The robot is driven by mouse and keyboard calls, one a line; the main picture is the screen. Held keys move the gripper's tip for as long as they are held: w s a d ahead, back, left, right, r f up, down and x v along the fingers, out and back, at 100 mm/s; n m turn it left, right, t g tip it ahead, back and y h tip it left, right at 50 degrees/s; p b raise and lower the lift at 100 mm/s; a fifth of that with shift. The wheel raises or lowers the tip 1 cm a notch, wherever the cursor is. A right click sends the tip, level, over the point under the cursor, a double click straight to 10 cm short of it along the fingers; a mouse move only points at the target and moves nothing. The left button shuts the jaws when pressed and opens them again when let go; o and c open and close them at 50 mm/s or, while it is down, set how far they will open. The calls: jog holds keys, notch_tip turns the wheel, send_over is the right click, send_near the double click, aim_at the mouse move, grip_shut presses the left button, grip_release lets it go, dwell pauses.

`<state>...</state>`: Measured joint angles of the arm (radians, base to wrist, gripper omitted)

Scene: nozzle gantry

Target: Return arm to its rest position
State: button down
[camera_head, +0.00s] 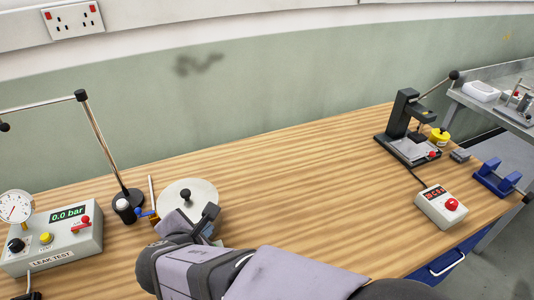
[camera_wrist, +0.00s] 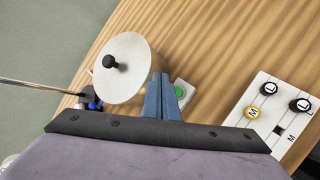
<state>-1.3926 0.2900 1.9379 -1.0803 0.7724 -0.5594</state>
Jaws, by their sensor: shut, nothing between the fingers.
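My arm reaches in from the bottom of the head view over the wooden bench (camera_head: 300,190). My gripper (camera_head: 209,222) is beside the near right edge of a pale round lid (camera_head: 178,196) with a black knob, and partly hides it. In the wrist view the blue fingers (camera_wrist: 165,80) are together and empty, and they overlap the right edge of the lid (camera_wrist: 130,87) in the picture. I cannot tell how high they are above the bench.
The leak-test box (camera_head: 70,243) and gauge (camera_head: 14,207) are at left, by a rod stand (camera_head: 105,142). A press (camera_head: 402,115) and red-button box (camera_head: 441,207) stand at right. A white panel with knobs (camera_wrist: 270,125) lies right of my fingers. The bench middle is clear.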

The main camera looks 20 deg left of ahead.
jog(key=w+d+f+m+g+h+p, duration=0.15)
jog(key=w+d+m+h, duration=0.45)
jog(key=d, duration=0.9)
jog(key=d+f+m+g, duration=0.1)
jog(key=d+m, duration=0.4)
jog(key=d, duration=0.2)
jog(key=d+f+m+g, duration=0.1)
jog(key=d+m+g, duration=0.1)
jog(key=d+m, duration=0.3)
jog(key=d+f+m+g+p, duration=0.1)
jog(key=d+m, duration=0.3)
jog(key=d, duration=0.5)
jog(key=shift+s+d+f+m+g+y, duration=0.3)
jog(key=shift+s+f+m+g+y, duration=0.1)
jog(key=shift+g, duration=0.15)
jog(key=s+d+f+m+g+y, duration=0.1)
jog(key=s+d+m+g+y, duration=0.1)
jog(key=s+d+m, duration=0.4)
jog(key=shift+s+d+m+p, duration=0.45)
jog(key=shift+d+m, duration=0.15)
jog(key=shift+m, duration=1.5)
